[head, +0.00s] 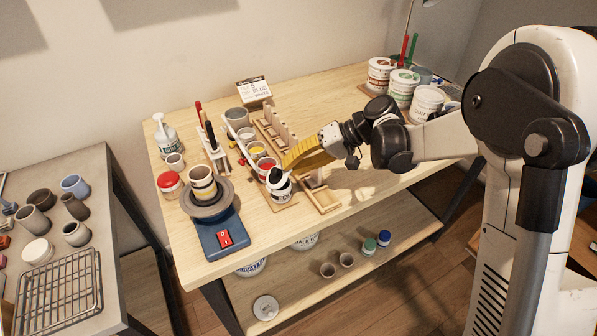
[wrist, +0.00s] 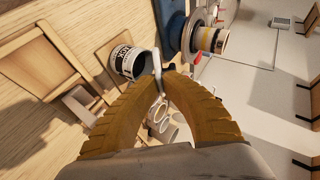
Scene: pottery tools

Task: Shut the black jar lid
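The black jar (head: 281,193) is a small white tub with a dark label, standing upright near the front of the table. In the wrist view the jar (wrist: 127,62) lies left of my fingertips. Its lid (head: 275,175) is raised at the jar's mouth; in the wrist view the lid (wrist: 157,60) shows as a pale, thin, nearly edge-on shape beside the mouth. My gripper (wrist: 168,72) has yellow ribbed fingers with the tips together, right at the lid. I cannot tell whether they touch it. In the head view my gripper (head: 288,165) reaches in from the right.
Paint cups (head: 256,150) and a wooden rack (head: 276,132) stand behind.

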